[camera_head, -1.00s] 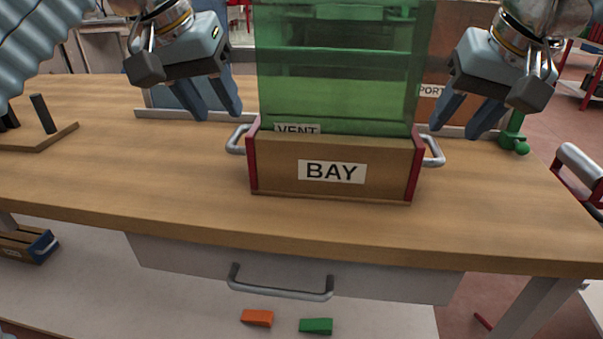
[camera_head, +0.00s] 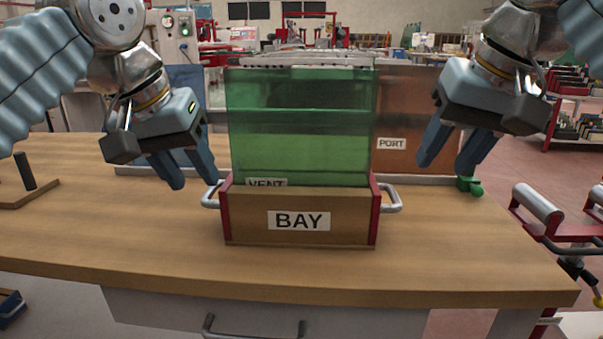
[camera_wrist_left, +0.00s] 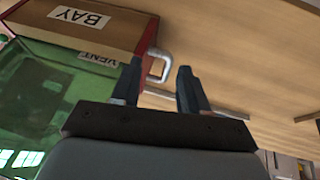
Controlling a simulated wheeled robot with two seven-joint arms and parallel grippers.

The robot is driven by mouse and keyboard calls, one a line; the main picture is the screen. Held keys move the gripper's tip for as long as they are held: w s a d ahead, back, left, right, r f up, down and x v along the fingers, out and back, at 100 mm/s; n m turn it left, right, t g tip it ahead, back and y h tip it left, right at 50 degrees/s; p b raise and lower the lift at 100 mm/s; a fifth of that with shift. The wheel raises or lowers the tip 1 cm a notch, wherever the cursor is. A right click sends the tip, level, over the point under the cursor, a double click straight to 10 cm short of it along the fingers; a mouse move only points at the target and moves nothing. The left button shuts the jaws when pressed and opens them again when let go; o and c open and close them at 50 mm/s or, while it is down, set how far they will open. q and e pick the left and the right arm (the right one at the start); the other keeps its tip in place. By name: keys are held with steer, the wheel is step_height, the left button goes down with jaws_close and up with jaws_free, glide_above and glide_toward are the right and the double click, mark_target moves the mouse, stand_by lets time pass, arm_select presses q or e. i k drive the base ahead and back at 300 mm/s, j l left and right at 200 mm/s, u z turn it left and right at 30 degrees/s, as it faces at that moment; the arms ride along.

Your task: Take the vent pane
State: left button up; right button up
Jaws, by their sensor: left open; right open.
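A green see-through pane (camera_head: 300,130) stands upright in a wooden box labelled BAY (camera_head: 260,231) on the table. A VENT label (camera_head: 266,182) shows low at the pane, just above the box's front wall. The pane also shows at the left of the left wrist view (camera_wrist_left: 40,95). My left gripper (camera_head: 192,180) is open and empty, beside the box's left handle (camera_head: 211,194). In the left wrist view the metal handle (camera_wrist_left: 158,66) lies near its fingertips (camera_wrist_left: 158,72). My right gripper (camera_head: 447,165) is open and empty, right of the pane and above the right handle (camera_head: 391,199).
A brown pane labelled PORT (camera_head: 410,120) stands behind at the right, and a bluish pane (camera_head: 187,85) at the left. A wooden stand with a dark peg (camera_head: 25,172) is at the far left. The wooden table (camera_head: 120,240) is clear in front.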

mark_target(312, 127)
steer(key=k+l, duration=0.25)
steer(key=k, duration=0.15)
steer(key=k+l, duration=0.25)
steer(key=k, duration=0.2)
steer(key=k+l, duration=0.25)
steer(key=k, duration=0.15)
